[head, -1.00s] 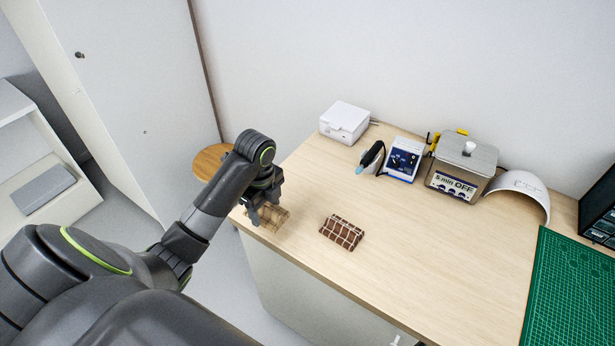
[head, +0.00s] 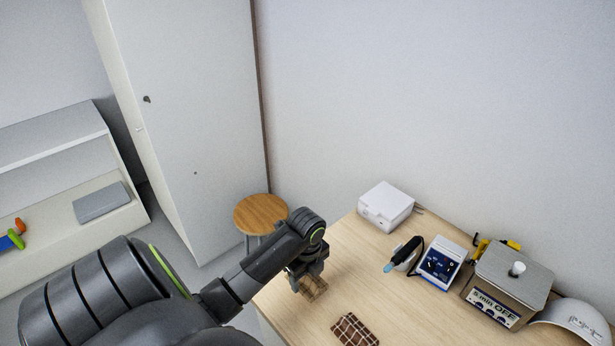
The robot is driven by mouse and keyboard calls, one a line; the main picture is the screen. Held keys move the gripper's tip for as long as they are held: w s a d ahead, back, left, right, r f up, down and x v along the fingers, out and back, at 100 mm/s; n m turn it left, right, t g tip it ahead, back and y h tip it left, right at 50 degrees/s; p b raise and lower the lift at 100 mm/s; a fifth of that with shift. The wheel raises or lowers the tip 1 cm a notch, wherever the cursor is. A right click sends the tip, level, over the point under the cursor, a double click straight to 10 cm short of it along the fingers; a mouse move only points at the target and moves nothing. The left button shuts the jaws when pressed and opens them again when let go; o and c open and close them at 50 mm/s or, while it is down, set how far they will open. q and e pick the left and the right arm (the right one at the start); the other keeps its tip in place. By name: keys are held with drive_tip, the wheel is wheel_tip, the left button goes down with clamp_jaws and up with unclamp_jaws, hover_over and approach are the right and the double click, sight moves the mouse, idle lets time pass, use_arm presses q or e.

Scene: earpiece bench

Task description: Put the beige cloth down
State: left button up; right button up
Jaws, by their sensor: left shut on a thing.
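In the head view the beige cloth (head: 314,289) is a small checked piece at the left end of the wooden bench (head: 385,290). My left gripper (head: 307,280) points down over it and is shut on it. The cloth is low at the bench top; whether it touches the surface I cannot tell. Part of it is hidden by the fingers. My right gripper is not in view.
A brown checked cloth (head: 354,331) lies just right of the gripper. Behind stand a white box (head: 386,206), a blue-fronted unit (head: 440,263) with a handpiece (head: 403,254), and a metal-lidded bath (head: 508,284). A round stool (head: 260,212) stands beyond the bench's left end.

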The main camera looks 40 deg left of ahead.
sight(307, 285)
use_arm(q)
wheel_tip(307, 285, down, 4)
drive_tip(key=shift+w+p, duration=0.15)
drive_tip(key=shift+p, duration=0.3)
drive_tip(key=shift+f, duration=0.1)
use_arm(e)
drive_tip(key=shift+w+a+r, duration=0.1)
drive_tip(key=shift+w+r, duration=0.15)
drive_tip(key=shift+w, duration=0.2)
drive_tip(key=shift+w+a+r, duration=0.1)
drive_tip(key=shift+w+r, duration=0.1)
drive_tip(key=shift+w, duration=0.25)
use_arm(q)
drive_tip(key=shift+f, duration=0.2)
drive_tip(key=o, duration=0.9)
drive_tip(key=shift+c, duration=0.2)
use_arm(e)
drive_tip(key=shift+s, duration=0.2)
